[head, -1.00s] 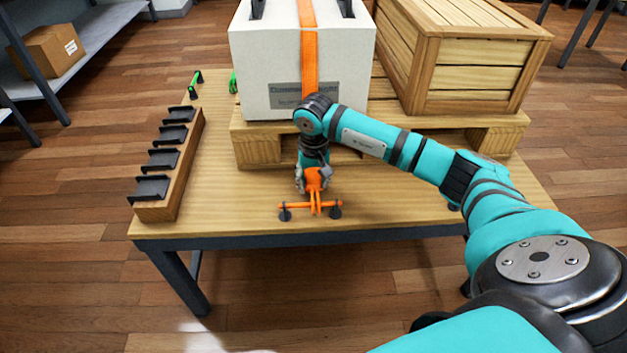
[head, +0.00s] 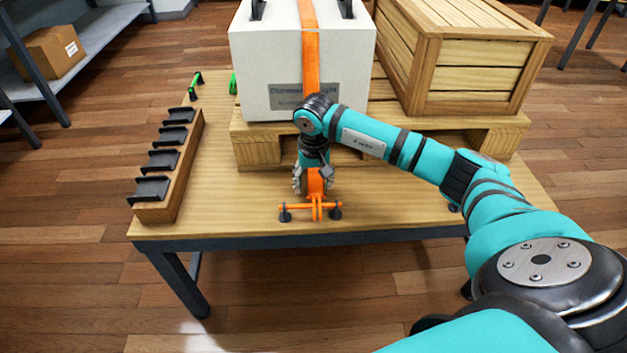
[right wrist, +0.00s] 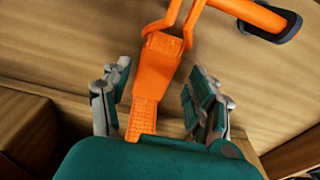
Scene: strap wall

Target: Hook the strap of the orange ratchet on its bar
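The orange strap (head: 310,65) runs down the front of the white box. Its lower end, with an orange wire hook, shows in the right wrist view (right wrist: 160,62). The orange bar (head: 296,207) sits on dark feet at the table's front edge; part of it shows in the right wrist view (right wrist: 262,16). The hook's prongs meet the bar in the head view, but its tip is cut off in the wrist view. My right gripper (head: 313,188) is open, its fingers (right wrist: 160,98) apart on both sides of the strap end. The orange ratchet is not clearly seen. My left gripper is not in view.
The white box (head: 265,60) stands on a wooden pallet (head: 258,140) beside a wooden crate (head: 475,78). A wooden rack with black holders (head: 185,165) lies at the table's left. A green bar (head: 195,85) is behind it. The front table top between rack and orange bar is clear.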

